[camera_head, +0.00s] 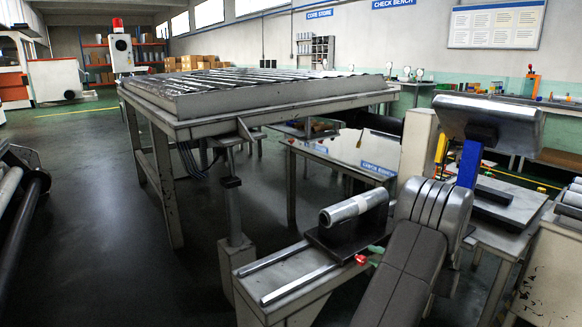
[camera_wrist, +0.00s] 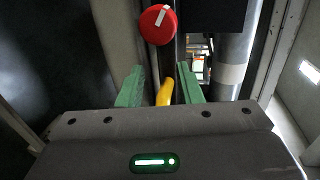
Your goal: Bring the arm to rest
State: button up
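My gripper (camera_wrist: 160,70) shows two green fingers in the wrist view. They stand apart, so the gripper is open. A yellow handle-like piece (camera_wrist: 165,93) shows between the fingers, with a gap on its left; I cannot tell if it touches the right finger. Just beyond the fingertips is a round red knob (camera_wrist: 157,24) with a white mark. In the head view my grey arm reaches in from the lower right and hides most of the gripper. The red knob (camera_head: 361,259) shows beside the arm.
A silver roll (camera_head: 354,207) lies on a dark block above two rails (camera_head: 285,280), left of my arm; it also shows in the wrist view (camera_wrist: 230,75). A large roller-topped table (camera_head: 250,110) stands behind. Dark floor (camera_head: 110,240) at left is clear.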

jog(key=shift+s+a, duration=0.9)
jog(key=shift+a, duration=0.3)
jog(key=shift+a, duration=0.1)
